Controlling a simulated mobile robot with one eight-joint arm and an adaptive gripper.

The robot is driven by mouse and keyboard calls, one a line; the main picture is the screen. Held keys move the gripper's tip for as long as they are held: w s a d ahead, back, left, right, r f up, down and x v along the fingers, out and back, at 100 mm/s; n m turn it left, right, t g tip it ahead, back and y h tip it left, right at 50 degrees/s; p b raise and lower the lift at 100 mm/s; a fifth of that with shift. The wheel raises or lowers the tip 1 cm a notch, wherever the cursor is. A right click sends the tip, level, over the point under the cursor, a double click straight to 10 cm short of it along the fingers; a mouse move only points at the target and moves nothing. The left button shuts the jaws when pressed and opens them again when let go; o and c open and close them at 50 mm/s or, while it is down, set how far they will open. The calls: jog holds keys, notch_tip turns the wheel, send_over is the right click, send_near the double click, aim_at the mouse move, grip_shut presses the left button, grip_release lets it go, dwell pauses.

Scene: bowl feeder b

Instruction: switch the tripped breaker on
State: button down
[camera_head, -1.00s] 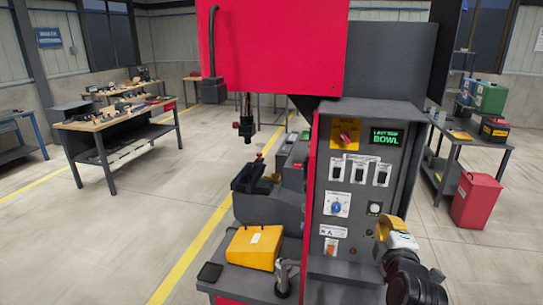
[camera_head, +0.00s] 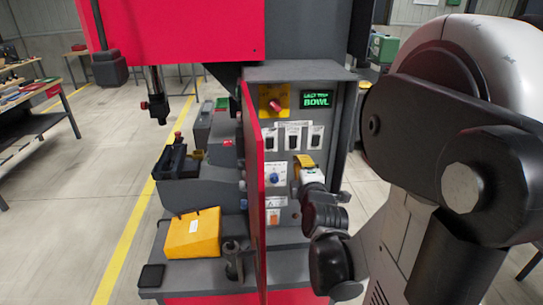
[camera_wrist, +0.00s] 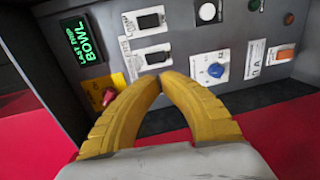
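The grey control panel (camera_head: 283,160) carries a row of three black breaker switches: left (camera_head: 271,140), middle (camera_head: 293,137) and right (camera_head: 315,136). A green-lettered display (camera_head: 316,98) above them reads "LAST TRIP BOWL". In the wrist view the right breaker (camera_wrist: 151,20) and middle breaker (camera_wrist: 157,58) show; the left one is hidden behind my fingers. I cannot tell which switch is tripped. My gripper (camera_head: 303,160) is just below the row in the head view. In the wrist view its yellow fingertips (camera_wrist: 161,78) meet beside the middle breaker, holding nothing; contact is unclear.
A red rotary switch (camera_head: 276,104) on a yellow plate sits upper left, a blue knob (camera_head: 274,176) and an orange switch (camera_head: 274,217) below. The red door edge (camera_head: 254,180) stands along the panel's left. A yellow box (camera_head: 193,235) lies on the ledge.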

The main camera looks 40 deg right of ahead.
aim_at(291, 145)
jog(key=x, duration=1.1)
jog(key=shift+b, duration=0.3)
jog(key=shift+w+f, duration=0.1)
